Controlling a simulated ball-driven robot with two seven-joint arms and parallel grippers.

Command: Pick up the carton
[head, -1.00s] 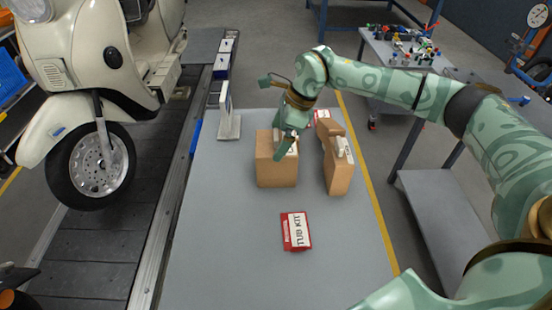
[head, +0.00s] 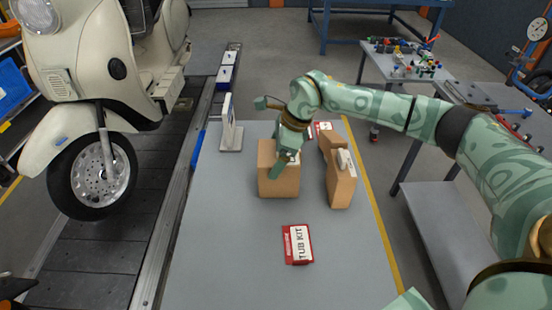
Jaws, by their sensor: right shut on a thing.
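A brown cardboard carton (head: 281,183) stands upright on the grey table (head: 222,245). My right gripper (head: 284,163) reaches down onto its top from above and is shut on it. The fingers and wrist hide part of the carton's top and front. I cannot see a clear gap under the carton. My left gripper is not in view.
A red and white TUB KIT box (head: 297,245) lies in front. A white stand (head: 230,135) is at the back left.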

